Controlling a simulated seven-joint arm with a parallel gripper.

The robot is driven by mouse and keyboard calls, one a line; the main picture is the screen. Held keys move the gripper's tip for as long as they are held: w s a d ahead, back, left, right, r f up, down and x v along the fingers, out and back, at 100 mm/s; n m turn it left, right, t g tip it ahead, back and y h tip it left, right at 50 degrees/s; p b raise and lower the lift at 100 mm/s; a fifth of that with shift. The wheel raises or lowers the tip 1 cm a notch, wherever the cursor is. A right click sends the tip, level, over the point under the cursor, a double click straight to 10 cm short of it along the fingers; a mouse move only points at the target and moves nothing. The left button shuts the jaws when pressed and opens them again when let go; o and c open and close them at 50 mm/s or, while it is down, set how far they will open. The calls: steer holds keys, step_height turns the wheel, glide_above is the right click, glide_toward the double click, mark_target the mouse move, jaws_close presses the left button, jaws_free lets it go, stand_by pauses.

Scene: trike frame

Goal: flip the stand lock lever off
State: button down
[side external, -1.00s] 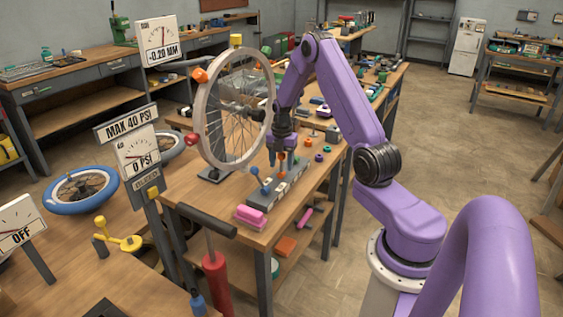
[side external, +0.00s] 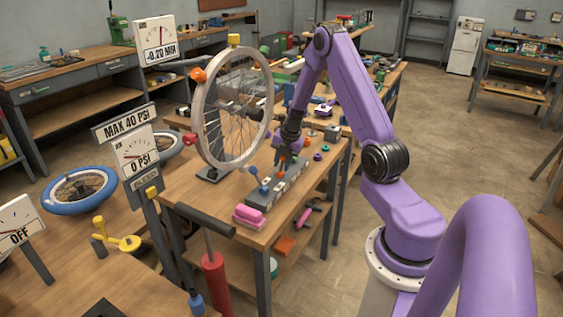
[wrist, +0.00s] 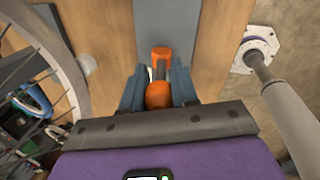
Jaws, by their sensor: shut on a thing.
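The orange lever (wrist: 158,95) shows in the wrist view between the two blue-grey fingers of my gripper (wrist: 158,88). A second orange part lies just above it along the grey bar. My gripper is shut on the orange lever. In the side external view my gripper (side external: 281,165) is low over the long grey stand base (side external: 262,202) on the wooden bench, and its fingers mostly hide the lever there. An orange knob and a blue knob (side external: 253,171) stand on the base near the gripper. The lever's exact angle is hard to tell.
A spoked wheel (side external: 201,120) stands upright just left of my gripper, close to it in the wrist view. A pink block (side external: 249,215) lies at the bench's front. A grey rod rises at the right in the wrist view (wrist: 300,125).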

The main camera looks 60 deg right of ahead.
steer(key=shift+s+f+t, duration=0.1)
steer(key=shift+s+t, duration=0.15)
steer(key=shift+t, duration=0.05)
steer(key=c, duration=0.9)
jaws_free()
steer(key=shift+o, duration=0.2)
steer(key=shift+r, duration=0.55)
steer(key=v, duration=1.6)
steer(key=shift+r, duration=0.2)
steer(key=shift+s+a, duration=0.1)
steer(key=shift+a, duration=0.05)
